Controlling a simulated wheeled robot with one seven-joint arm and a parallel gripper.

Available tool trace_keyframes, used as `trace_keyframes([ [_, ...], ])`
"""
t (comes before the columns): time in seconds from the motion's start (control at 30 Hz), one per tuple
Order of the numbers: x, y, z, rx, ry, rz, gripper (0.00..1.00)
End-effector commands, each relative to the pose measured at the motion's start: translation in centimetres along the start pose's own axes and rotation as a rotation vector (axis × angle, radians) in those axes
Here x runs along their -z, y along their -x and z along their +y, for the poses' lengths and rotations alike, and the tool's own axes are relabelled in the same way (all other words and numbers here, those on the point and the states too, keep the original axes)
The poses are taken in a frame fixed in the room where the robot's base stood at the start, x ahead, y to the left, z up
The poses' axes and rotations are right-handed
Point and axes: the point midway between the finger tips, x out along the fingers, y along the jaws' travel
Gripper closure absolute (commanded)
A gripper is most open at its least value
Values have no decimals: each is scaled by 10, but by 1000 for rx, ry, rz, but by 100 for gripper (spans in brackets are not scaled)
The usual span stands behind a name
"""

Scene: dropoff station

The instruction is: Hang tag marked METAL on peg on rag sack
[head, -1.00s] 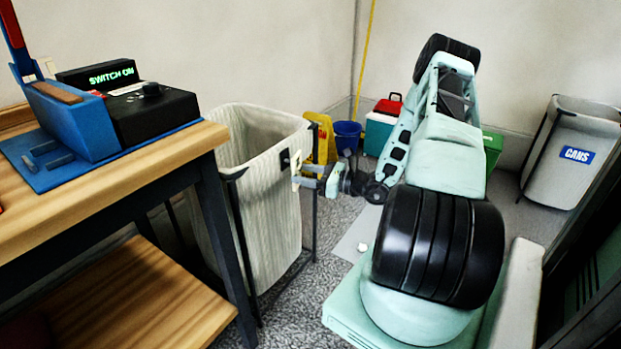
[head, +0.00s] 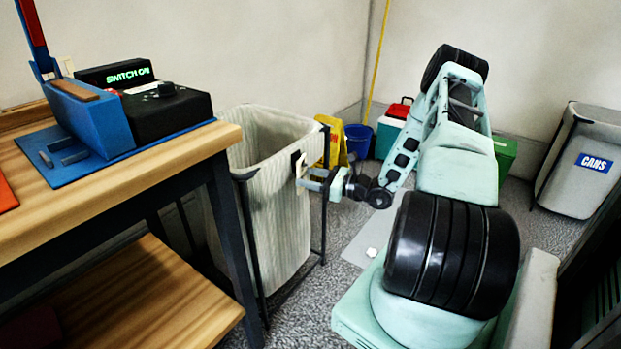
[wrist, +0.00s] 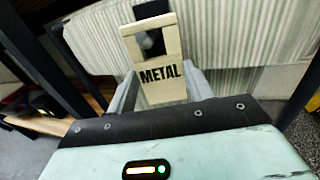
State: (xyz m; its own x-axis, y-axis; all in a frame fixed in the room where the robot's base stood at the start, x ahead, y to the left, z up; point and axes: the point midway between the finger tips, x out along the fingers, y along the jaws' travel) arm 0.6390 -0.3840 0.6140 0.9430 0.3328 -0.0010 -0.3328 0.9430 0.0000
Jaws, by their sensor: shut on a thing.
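The rag sack (head: 285,215) is a striped cloth bag in a dark frame, left of my arm. The pale tag marked METAL (wrist: 163,74) stands upright in my gripper (wrist: 160,88), its lower part between the two fingers. The tag also shows edge-on at the sack's side in the head view (head: 299,167). The grey peg (wrist: 147,41) shows in the tag's hole, with its dark mounting plate (wrist: 150,9) behind. I cannot tell whether the peg passes through the hole.
A wooden bench (head: 120,185) with a blue and black switch device (head: 125,105) stands left of the sack. A yellow sign (head: 333,143), blue bucket (head: 358,140) and cooler (head: 390,130) are behind. A CANS bin (head: 580,165) is at right.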

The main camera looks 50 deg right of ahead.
Motion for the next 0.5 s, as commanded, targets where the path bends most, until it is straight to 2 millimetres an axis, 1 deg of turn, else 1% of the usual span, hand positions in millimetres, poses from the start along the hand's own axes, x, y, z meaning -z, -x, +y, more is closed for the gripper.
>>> trace_keyframes([
  [0.2,0,0,0,0,0,0,73],
  [0.23,0,0,0,0,0,0,46],
  [0.27,0,0,0,0,0,0,37],
  [0.3,0,0,0,0,0,0,26],
  [0.33,0,0,0,0,0,0,23],
  [0.5,0,0,0,0,0,0,23],
])
